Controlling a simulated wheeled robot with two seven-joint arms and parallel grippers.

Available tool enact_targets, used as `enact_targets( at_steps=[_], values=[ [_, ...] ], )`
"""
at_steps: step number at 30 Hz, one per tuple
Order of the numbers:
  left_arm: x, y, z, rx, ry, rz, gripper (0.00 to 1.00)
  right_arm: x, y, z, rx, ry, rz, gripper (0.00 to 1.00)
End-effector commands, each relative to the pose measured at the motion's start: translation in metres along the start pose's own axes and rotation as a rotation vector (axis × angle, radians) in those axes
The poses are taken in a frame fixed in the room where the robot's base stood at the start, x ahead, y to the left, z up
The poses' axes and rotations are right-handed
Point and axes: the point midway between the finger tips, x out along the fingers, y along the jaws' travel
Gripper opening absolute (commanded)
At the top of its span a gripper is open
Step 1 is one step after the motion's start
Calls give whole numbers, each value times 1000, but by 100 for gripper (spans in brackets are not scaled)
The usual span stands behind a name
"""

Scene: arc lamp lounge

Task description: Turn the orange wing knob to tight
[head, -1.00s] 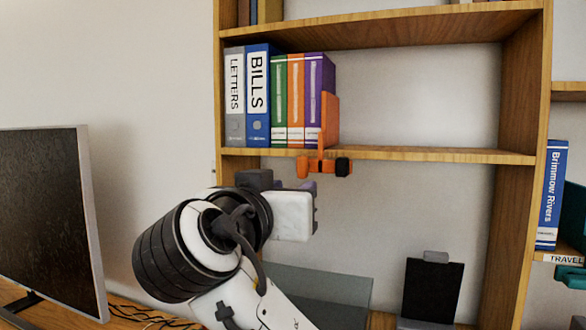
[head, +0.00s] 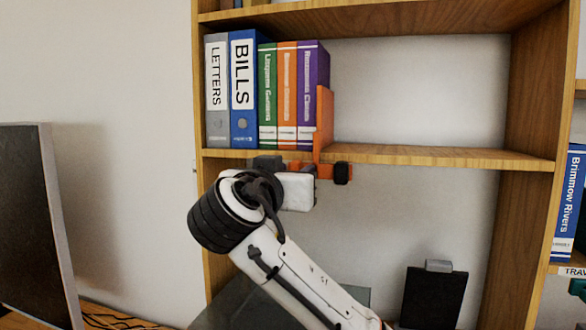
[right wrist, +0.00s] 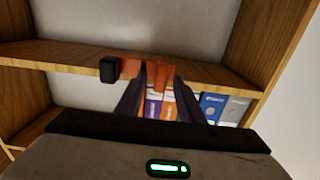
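The orange wing knob (right wrist: 158,76) is under the shelf board, on an orange clamp (head: 325,115) that stands against the binders at the shelf's edge. A black end piece (head: 342,173) sticks out on the clamp's right; it also shows in the right wrist view (right wrist: 107,70). In the head view the wrist hides most of the knob and the fingers. My left gripper is not in view.
The wooden shelf board (head: 430,156) runs close above my right gripper. A grey, a blue, a green, an orange and a purple binder (head: 312,85) stand on it. A monitor (head: 30,220) is at the left. A black panel (head: 435,295) stands below. The shelf's right part is empty.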

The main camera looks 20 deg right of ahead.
Motion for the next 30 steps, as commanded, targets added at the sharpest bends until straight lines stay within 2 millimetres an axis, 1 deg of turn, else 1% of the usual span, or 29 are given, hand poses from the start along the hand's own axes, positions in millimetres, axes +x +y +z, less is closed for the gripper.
enact_targets(
  at_steps=[4, 9, 14, 15, 24, 30],
  values=[
    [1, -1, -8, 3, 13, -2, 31, 4, 0, 0, 1, 0, 1, 34],
    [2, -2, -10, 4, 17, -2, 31, 3, 0, 0, 1, 0, 0, 34],
    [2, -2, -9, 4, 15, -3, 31, 3, 0, 0, 1, 0, 0, 7],
    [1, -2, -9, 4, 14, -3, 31, 3, 0, 0, 1, 0, 0, 1],
    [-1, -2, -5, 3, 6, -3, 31, 3, 0, 0, -20, -1, 0, 0],
    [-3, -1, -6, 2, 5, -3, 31, 3, -1, 1, -106, -3, 0, 0]
  ],
)
